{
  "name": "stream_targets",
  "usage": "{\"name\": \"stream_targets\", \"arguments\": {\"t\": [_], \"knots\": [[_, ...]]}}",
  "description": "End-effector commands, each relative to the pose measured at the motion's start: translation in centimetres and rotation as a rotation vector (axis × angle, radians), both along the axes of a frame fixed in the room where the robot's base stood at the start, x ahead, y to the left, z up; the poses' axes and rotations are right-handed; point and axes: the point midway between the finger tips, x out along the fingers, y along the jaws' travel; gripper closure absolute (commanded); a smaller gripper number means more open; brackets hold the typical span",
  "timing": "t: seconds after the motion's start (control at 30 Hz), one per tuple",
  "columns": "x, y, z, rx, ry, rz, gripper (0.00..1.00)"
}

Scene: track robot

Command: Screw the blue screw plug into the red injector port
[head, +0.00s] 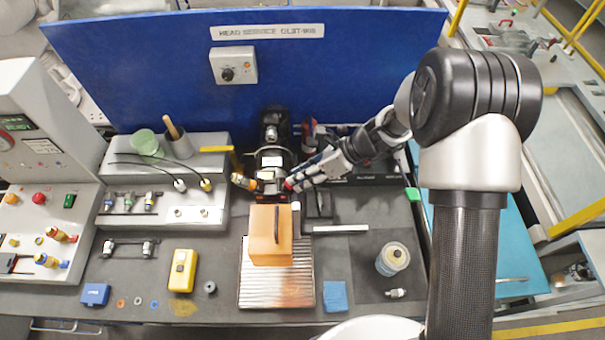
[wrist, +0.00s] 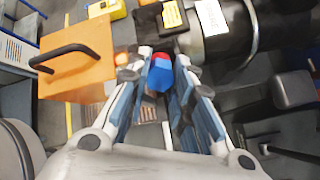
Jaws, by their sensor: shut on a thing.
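The blue screw plug (wrist: 159,79) sits between the two fingers of my gripper (wrist: 163,65) in the wrist view. My gripper is shut on it. The red injector port (wrist: 162,58) shows just beyond the plug, in line with it. The plug's far end is at the red port and appears to touch it; I cannot tell how deep it sits. In the head view my gripper (head: 292,181) reaches in from the right to the side of the black unit (head: 270,160). There the plug is mostly hidden by the fingers.
An orange box with a black handle (head: 269,235) stands on a ribbed metal plate (head: 252,295) in front of the unit. A yellow case (head: 183,270), a blue sponge (head: 335,296) and a jar (head: 392,259) lie around it. A blue panel (head: 150,70) rises behind.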

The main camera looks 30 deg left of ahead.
Motion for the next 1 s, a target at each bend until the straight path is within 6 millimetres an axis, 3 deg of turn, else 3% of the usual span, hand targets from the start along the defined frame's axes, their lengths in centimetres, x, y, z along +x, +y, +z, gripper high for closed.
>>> {"name": "stream_targets", "arguments": {"t": [0.13,0.17,0.47,0.83,1.0], "knots": [[-0.2,-0.1,-0.3,-0.005,0.002,0.005,1.00],[-0.2,-0.1,-0.3,-0.005,0.002,0.005,0.76],[-0.1,-0.1,-0.2,-0.002,-0.001,0.005,0.56],[0.1,-0.2,0.1,-0.001,-0.004,0.005,0.55],[0.9,-1.5,1.6,0.001,-0.007,0.002,0.55]]}}
